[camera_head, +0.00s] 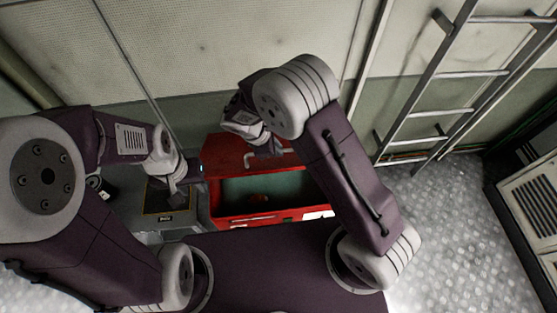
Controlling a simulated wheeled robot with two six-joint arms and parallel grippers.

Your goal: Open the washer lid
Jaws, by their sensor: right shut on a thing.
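The washer (258,219) is a red box in the middle of the view, between my arms. Its red lid (224,151) is raised at the back, and the grey-green interior (285,186) shows with a small reddish thing inside. A pale handle-like bar (249,160) is on the lid. My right gripper (267,152) is at the lid by this bar and shut on the lid; its fingertips are small and partly hidden by my arm. My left gripper (179,197) hangs left of the washer, apart from it; its finger opening is not clear.
A grey unit with a yellow-edged dark panel (155,200) stands left of the washer, under my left gripper. A metal ladder (440,80) leans at the right wall. A vented cabinet (530,215) is far right. The metal floor (450,215) between is clear.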

